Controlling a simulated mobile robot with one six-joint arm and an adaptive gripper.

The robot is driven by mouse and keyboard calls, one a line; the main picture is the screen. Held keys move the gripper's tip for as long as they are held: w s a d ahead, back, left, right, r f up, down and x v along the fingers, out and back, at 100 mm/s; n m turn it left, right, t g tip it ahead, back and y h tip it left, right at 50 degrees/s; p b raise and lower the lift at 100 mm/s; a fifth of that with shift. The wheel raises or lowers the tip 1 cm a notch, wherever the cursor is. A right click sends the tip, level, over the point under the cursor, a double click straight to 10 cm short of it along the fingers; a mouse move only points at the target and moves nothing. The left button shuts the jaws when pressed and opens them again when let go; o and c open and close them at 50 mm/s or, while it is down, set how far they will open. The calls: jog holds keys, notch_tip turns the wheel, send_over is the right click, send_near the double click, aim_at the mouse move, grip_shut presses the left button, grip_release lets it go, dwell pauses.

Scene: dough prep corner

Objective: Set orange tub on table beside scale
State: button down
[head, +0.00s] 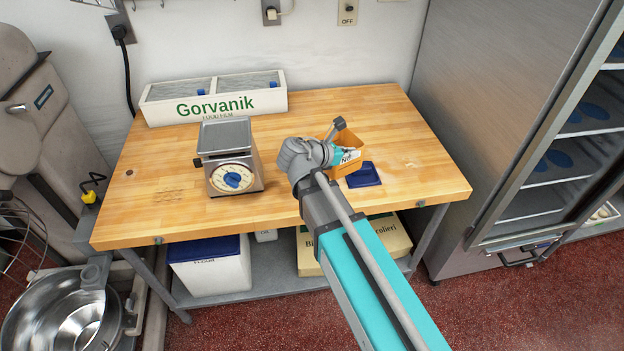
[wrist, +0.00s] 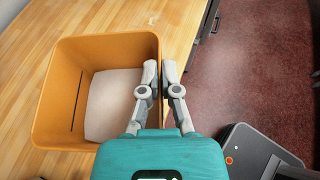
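The orange tub (head: 351,140) is at the right half of the wooden table (head: 290,222), right of the scale (head: 232,172) with a clear gap between them. My gripper (head: 347,156) partly covers it in the head view. In the wrist view the tub (wrist: 78,48) looks upright, with a pale patch inside. My gripper's fingers (wrist: 161,78) straddle its right wall, one inside and one outside, closed on it. Whether the tub's base touches the tabletop is hard to tell.
A dark blue flat item (head: 364,175) lies just right of and in front of the tub. A white Gorvanik box (head: 214,103) stands at the back left. A steel cabinet (head: 490,110) stands right of the table. The table's front middle is bare.

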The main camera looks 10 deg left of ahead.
jog(key=shift+a, duration=0.1)
jog(key=s+a+f+b, duration=0.1)
jog(key=s+a, duration=0.1)
jog(key=a, duration=0.4)
jog(key=s+a+f+b, duration=0.1)
jog(key=s+a+f, duration=0.1)
jog(key=a, duration=0.5)
jog(key=shift+s+b, duration=0.4)
jog(key=shift+s, duration=0.1)
jog(key=w+d+f+b, duration=0.2)
jog(key=w+f+b, duration=0.2)
jog(key=w, duration=0.2)
jog(key=w+d+f+b, duration=0.2)
jog(key=w+f+b, duration=0.3)
jog(key=w, duration=0.1)
jog(key=shift+w+d, duration=0.2)
jog(key=shift+d, duration=0.05)
